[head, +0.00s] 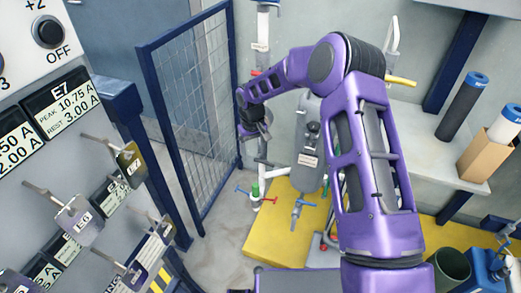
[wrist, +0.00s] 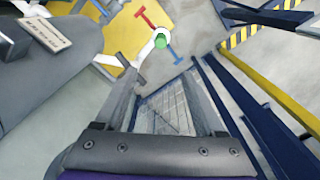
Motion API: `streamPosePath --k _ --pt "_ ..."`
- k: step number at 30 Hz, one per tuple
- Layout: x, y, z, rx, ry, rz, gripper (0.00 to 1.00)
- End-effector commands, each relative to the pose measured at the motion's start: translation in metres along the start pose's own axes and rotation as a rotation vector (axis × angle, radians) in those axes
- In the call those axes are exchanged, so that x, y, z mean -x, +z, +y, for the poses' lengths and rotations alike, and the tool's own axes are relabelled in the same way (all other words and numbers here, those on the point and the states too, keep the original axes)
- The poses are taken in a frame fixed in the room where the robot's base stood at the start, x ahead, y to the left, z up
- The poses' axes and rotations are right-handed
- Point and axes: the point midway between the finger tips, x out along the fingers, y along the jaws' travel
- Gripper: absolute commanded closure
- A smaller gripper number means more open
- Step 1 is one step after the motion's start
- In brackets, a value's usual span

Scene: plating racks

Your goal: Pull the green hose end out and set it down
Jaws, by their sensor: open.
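The green hose end (head: 255,190) shows as a small green piece standing in a white pipe fitting (head: 256,203) low by the yellow platform. In the wrist view the round green top (wrist: 160,42) sits in the white fitting, beyond my fingers. My gripper (head: 262,133) is above the green end and apart from it. In the wrist view its two grey fingers (wrist: 163,85) stand apart with nothing between them. How deep the green end sits in the fitting is hidden.
Red and blue valve handles (head: 268,198) stick out beside the fitting. A grey cylindrical vessel (head: 309,160) stands close on the right. A blue mesh gate (head: 200,110) is on the left. Bare floor (head: 220,235) lies in front. A shelf (head: 425,140) holds cylinders at right.

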Motion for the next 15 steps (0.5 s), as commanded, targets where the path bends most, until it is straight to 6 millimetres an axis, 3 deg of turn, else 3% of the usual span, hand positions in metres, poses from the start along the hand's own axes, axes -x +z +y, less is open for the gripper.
streamPosePath --k 8,15 --pt "-0.024 0.007 -0.001 0.003 -0.022 -0.021 0.29" --pt "-0.068 0.008 -0.003 0.004 -0.022 -0.022 0.29"
